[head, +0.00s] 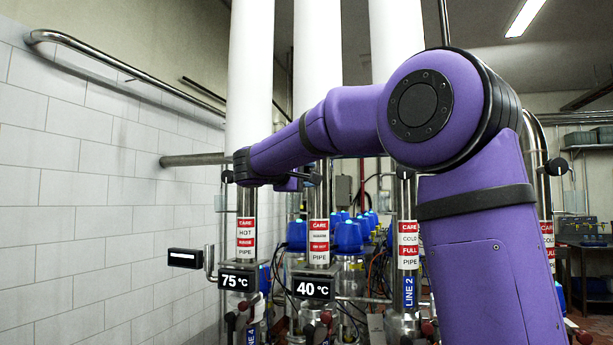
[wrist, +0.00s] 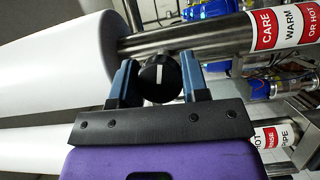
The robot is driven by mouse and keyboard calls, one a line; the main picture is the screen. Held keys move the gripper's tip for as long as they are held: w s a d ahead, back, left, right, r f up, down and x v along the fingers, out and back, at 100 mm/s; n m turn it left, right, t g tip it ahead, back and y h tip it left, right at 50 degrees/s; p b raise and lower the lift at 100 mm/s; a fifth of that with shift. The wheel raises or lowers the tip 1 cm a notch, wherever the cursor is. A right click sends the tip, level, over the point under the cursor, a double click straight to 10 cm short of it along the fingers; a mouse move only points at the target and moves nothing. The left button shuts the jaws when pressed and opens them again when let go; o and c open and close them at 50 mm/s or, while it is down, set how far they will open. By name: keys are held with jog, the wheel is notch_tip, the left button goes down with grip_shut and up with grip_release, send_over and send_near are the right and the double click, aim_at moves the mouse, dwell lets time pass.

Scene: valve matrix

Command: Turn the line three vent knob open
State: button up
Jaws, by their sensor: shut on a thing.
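In the wrist view a round black knob (wrist: 160,77) with a short white mark on its face sits between the two blue fingers of my gripper (wrist: 157,66). The fingers are shut on it, one at each side. The knob is beside a steel pipe (wrist: 190,40) with a red and white CARE WARM OR HOT label (wrist: 285,25). In the head view this matches the middle pipe (head: 319,203), above the 40 °C display (head: 312,289). My forearm hides most of the gripper there. No line three label is readable; LINE 2 shows on the pipe to the right (head: 408,290).
Similar black knobs are on the left pipe (head: 228,177) and right pipe (head: 404,173). A 75 °C display (head: 239,279) is at left. Thick white pipe sleeves (head: 318,50) rise above. Blue-topped valves (head: 348,237) stand behind, and a tiled wall (head: 90,200) bounds the left.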

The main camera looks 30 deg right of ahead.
jog(key=shift+n+t+h, duration=0.3)
jog(key=shift+n+h, duration=0.2)
jog(key=shift+n, duration=1)
jog(key=o, duration=0.9)
jog(key=v, duration=1.1)
jog(key=shift+f, duration=0.1)
